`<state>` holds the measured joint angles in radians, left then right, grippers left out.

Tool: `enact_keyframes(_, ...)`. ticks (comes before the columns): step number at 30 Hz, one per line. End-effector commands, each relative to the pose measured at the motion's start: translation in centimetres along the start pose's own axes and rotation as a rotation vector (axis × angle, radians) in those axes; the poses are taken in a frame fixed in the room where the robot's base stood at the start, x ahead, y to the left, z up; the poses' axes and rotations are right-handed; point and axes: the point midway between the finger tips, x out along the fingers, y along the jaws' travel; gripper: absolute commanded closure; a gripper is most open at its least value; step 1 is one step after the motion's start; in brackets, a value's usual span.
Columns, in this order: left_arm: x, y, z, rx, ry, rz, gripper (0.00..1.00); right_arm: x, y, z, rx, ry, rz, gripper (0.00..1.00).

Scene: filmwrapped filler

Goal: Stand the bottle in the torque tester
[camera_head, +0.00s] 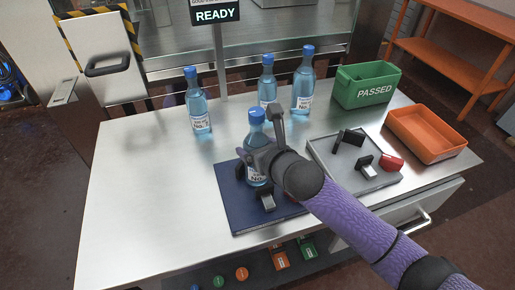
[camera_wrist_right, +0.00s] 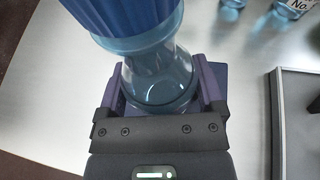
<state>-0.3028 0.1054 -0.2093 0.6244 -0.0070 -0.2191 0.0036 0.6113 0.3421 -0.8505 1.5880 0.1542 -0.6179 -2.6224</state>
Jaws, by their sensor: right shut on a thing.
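A clear blue bottle (camera_head: 257,137) with a blue cap and white label stands upright at the dark blue plate (camera_head: 236,213), in the middle of the table. My right gripper (camera_head: 257,162) is shut around its body. In the right wrist view, the bottle (camera_wrist_right: 160,75) rises between the purple fingers (camera_wrist_right: 160,95), its cap close to the camera. A grey block (camera_head: 266,201) and a bit of red show on the plate; my arm hides part of it. Whether the bottle's base touches the plate is hidden. I cannot tell for certain which fixture is the torque tester. My left gripper is out of view.
Three similar bottles stand behind: one at left (camera_head: 198,102), two near the middle (camera_head: 267,80) (camera_head: 303,82). A grey tray (camera_head: 376,183) with black, grey and red parts lies right. A green PASSED bin (camera_head: 367,86) and orange bin (camera_head: 427,133) stand beyond. The table's left is clear.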

Motion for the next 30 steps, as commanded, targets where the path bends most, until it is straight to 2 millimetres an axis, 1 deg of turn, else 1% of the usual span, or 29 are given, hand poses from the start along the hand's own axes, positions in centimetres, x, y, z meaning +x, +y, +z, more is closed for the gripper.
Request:
enact_keyframes(4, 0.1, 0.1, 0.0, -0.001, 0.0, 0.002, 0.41, 0.1, 0.0, -0.1, 0.0, -0.001, 0.0, 1.0)
enact_keyframes(5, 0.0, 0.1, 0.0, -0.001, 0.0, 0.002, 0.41, 0.1, 0.0, -0.2, 0.0, 0.001, 0.0, 0.07)
enact_keyframes(6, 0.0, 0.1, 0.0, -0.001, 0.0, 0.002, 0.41, 0.1, 0.0, -0.1, 0.0, 0.001, 0.0, 0.0)
enact_keyframes(14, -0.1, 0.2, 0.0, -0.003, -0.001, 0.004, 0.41, -0.1, 0.0, 0.1, 0.001, 0.0, 0.0, 0.0)
enact_keyframes(16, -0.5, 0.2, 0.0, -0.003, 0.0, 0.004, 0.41, -0.8, -0.1, 0.2, -0.001, 0.0, -0.001, 0.0)
enact_keyframes(20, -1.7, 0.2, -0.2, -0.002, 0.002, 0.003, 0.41, -3.4, 0.0, 0.4, -0.002, 0.001, 0.001, 0.0)
enact_keyframes(27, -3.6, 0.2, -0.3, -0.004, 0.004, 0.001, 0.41, -9.4, 0.0, 0.4, -0.002, 0.002, 0.0, 0.0)
enact_keyframes(30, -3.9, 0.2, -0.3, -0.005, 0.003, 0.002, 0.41, -11.1, -0.1, 0.2, -0.001, 0.001, -0.001, 0.0)
